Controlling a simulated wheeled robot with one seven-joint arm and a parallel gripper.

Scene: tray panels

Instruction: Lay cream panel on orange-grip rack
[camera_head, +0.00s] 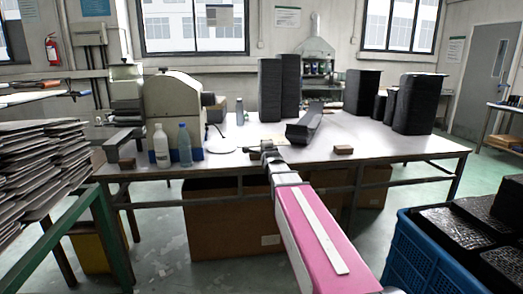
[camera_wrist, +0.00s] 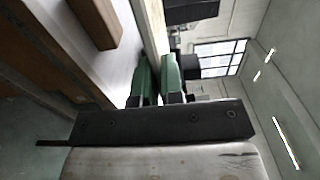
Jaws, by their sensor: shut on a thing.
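My gripper (camera_wrist: 156,82) shows in the wrist view as two green fingers set close together. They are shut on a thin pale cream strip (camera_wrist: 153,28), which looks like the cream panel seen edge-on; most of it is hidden. In the head view my gripper (camera_head: 268,150) is small, at the end of my pink arm, over the front edge of the table (camera_head: 390,150). I cannot make out the panel there. I cannot pick out a rack with orange grips in either view.
Tall black stacks (camera_head: 415,105) and a tilted dark box (camera_head: 304,124) stand on the table. A beige machine (camera_head: 173,105), bottles (camera_head: 185,146) and a brown block (camera_head: 343,149) stand there too. Grey panels (camera_head: 40,160) are piled left; a blue crate (camera_head: 408,255) is right.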

